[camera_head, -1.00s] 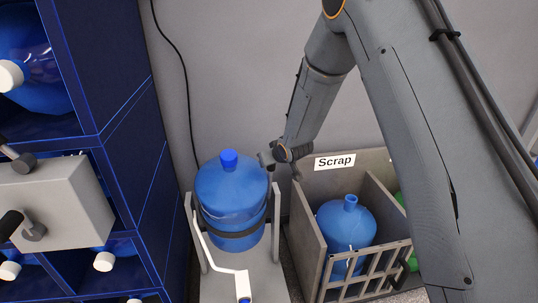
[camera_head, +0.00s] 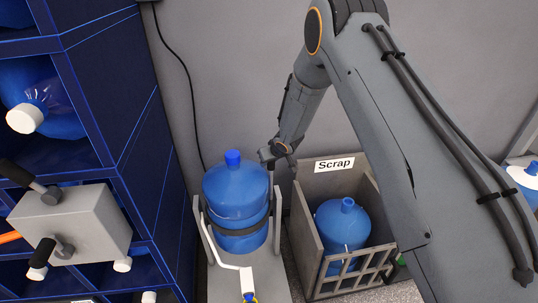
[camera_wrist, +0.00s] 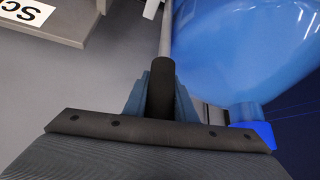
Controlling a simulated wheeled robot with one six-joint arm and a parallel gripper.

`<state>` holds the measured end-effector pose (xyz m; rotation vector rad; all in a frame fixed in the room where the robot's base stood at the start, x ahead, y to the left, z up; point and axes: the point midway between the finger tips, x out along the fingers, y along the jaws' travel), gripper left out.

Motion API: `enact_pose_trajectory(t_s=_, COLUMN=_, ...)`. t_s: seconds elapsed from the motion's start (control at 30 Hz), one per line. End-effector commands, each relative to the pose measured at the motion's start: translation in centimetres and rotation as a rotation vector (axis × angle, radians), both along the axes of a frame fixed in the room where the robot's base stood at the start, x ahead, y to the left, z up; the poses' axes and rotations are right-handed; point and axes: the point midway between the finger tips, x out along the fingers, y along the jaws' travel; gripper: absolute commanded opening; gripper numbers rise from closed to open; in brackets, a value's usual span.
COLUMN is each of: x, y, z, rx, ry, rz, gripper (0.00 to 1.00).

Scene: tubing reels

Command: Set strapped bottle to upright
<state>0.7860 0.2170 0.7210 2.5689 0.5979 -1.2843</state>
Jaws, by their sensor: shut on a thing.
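The strapped bottle (camera_head: 235,188) is blue with a blue cap (camera_head: 232,159). It stands upright, cap up, in a grey cradle (camera_head: 277,218), with a dark strap (camera_head: 222,226) around its body. In the wrist view the bottle (camera_wrist: 245,45) fills the upper right, its cap (camera_wrist: 253,130) at lower right. My gripper (camera_head: 273,154) is at the right of the bottle's top, beside the cradle. In the wrist view my gripper (camera_wrist: 160,78) is shut on a black handle grip (camera_wrist: 161,88) on a grey rod. The handle's far end is hidden.
A grey Scrap crate (camera_head: 308,225) stands right of the cradle, holding another blue bottle (camera_head: 342,222). A dark blue rack (camera_head: 130,130) with bottles stands at left. A grey box with black handles (camera_head: 75,222) is in the left foreground. A cable (camera_head: 184,80) hangs along the wall.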

Motion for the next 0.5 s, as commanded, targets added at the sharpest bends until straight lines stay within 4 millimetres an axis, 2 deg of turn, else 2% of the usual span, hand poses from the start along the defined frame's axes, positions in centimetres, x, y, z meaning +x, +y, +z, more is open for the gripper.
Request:
enact_pose_trajectory(t_s=0.03, x=0.07, y=0.09, z=0.54, rx=0.0, ry=0.001, rz=0.001, gripper=0.0)
enact_pose_trajectory(t_s=0.5, x=0.02, y=0.42, z=0.28, rx=-0.002, ry=0.024, rz=-0.001, gripper=0.0)
